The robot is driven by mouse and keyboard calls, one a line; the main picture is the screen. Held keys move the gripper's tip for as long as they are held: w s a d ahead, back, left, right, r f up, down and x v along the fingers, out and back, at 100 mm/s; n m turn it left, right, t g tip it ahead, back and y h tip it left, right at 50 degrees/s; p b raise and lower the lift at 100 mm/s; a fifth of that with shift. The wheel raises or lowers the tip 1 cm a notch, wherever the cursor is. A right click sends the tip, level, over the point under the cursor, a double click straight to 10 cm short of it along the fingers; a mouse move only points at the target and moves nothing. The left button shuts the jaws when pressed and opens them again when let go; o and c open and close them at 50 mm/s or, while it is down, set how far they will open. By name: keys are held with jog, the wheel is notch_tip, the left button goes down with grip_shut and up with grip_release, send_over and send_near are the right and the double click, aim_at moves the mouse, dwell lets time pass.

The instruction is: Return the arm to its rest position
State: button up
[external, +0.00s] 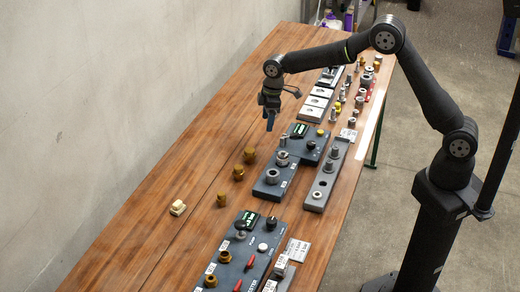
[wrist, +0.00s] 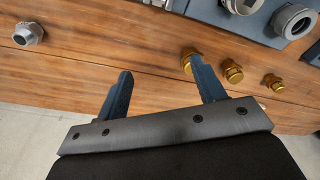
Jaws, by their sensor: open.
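My gripper (external: 270,112) is open and empty, held above the far side of the bench, pointing down. In the wrist view its two blue fingers (wrist: 162,92) stand wide apart with only the wooden bench top between them. The arm reaches from its dark column at the right across the bench. Beneath and in front of the gripper, several brass fittings (external: 238,173) stand on the wood; they also show in the wrist view (wrist: 233,72), beyond the right finger, which overlaps the edge of one.
A grey fixture block (external: 268,190) with a display and fittings sits right of the brass parts. A tester panel (external: 232,262) is at the front. A cream part (external: 178,208) lies at left. A grey fitting (wrist: 28,34) sits alone in the wrist view. The left wood is mostly clear.

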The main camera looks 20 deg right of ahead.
jog(key=w+d+r, duration=0.1)
jog(key=w+d, duration=0.6)
jog(key=d, duration=0.4)
jog(key=shift+n, duration=0.3)
jog(key=a+f, duration=0.2)
jog(key=a, duration=0.1)
jog(key=s+a+f, duration=0.1)
jog(key=a+f, duration=0.1)
jog(key=a, duration=0.1)
jog(key=a+f, duration=0.2)
jog(key=a, duration=0.2)
jog(key=shift+s+a+f, duration=0.1)
jog(key=shift+s+f, duration=0.1)
jog(key=shift+s, duration=0.05)
jog(key=f, duration=0.3)
jog(key=shift+a, duration=0.35)
jog(key=shift+f, duration=0.5)
